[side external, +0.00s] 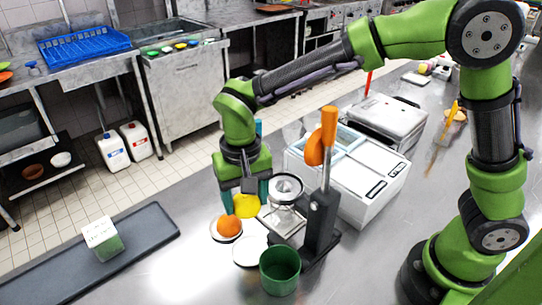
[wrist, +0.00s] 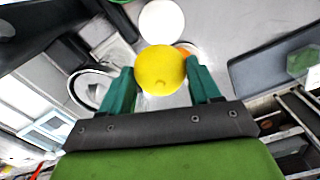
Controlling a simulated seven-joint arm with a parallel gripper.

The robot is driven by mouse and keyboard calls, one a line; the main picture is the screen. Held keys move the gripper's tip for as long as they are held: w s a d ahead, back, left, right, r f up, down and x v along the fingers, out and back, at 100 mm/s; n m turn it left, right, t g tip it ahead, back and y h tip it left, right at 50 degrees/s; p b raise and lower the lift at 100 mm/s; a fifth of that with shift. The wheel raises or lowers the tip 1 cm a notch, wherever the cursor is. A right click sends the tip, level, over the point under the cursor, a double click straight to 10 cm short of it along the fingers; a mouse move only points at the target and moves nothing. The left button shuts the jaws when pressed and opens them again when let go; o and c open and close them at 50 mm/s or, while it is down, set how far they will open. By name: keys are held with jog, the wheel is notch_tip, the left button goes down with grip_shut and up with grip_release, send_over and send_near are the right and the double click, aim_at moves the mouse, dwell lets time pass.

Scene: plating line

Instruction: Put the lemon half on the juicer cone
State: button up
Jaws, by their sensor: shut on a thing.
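The yellow lemon half (side external: 246,205) is held between the teal fingers of my gripper (side external: 245,203). In the wrist view the lemon half (wrist: 160,68) shows its rounded side with a small nub toward the camera, and a finger lies on each side. My gripper is shut on it, just left of the juicer. The juicer (side external: 318,217) is a dark upright press with an orange lever and a metal bowl part (side external: 286,188). Part of it shows left of the lemon in the wrist view (wrist: 88,88). I cannot make out the cone clearly.
An orange fruit (side external: 229,226) sits on a white saucer just below my gripper. An empty white plate (side external: 249,251) and a green cup (side external: 280,271) stand in front. A white box (side external: 350,165) is behind the juicer. A dark mat (side external: 150,228) with a green-white block lies left.

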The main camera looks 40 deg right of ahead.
jog(key=shift+w+d+r+m, duration=0.4)
jog(key=shift+w+d+m, duration=0.05)
jog(key=shift+d+m, duration=0.15)
jog(key=shift+w+d+r+m, duration=0.4)
jog(key=shift+d+m, duration=0.1)
jog(key=shift+m, duration=0.1)
jog(key=shift+n, duration=0.9)
jog(key=d, duration=0.2)
jog(key=d+r, duration=0.1)
jog(key=d, duration=0.2)
jog(key=w+d+r, duration=0.1)
jog(key=d, duration=0.1)
jog(key=shift+w+d, duration=0.1)
jog(key=shift+d, duration=0.3)
jog(key=s+d+r+n, duration=0.2)
jog(key=d+r+n, duration=0.15)
jog(key=d, duration=0.85)
notch_tip(320, 180, up, 4)
jog(key=f+n, duration=0.1)
jog(key=n, duration=1.8)
send_over(284, 187)
notch_tip(284, 187, down, 9)
jog(key=shift+f, duration=0.6)
